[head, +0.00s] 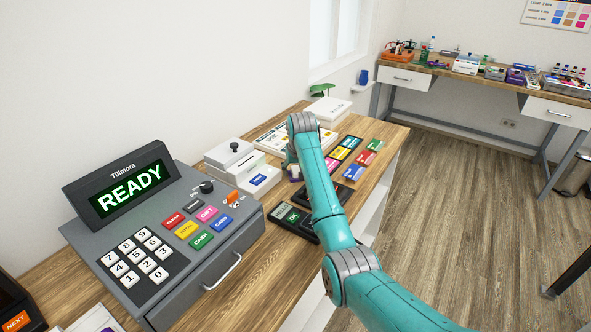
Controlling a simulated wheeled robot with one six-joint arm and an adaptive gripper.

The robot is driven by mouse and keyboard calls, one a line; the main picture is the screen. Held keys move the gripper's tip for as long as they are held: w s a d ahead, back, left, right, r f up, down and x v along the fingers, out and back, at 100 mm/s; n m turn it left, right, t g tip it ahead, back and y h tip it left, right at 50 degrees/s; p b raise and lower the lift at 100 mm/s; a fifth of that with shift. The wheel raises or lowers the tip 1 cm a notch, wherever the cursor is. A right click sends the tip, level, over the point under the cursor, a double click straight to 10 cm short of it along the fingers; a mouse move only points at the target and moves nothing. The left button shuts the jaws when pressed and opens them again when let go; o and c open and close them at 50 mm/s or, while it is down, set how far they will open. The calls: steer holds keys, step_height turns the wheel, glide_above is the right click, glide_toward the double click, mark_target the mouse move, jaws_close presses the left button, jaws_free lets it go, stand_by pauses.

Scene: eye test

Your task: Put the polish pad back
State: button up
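I cannot make out the polish pad for certain in the head view. My teal arm reaches over the wooden counter (262,283) and bends down at its grey wrist joint. My gripper (294,174) is at the far end of the arm, low over the counter, right of the white device with a blue label (258,180). It is small and mostly hidden by my own arm. A small purplish patch shows at its end, and I cannot tell whether it is held. I cannot see the fingers clearly.
A grey cash register (160,235) reading READY fills the counter's near left. A card terminal (296,218), coloured blocks (364,158), a flat printed board (270,138) and a white box (327,110) are also there. A cluttered bench (480,84) stands at the back right, beyond open floor.

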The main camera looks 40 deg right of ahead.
steer(key=v, duration=1.2)
steer(key=shift+r, duration=0.2)
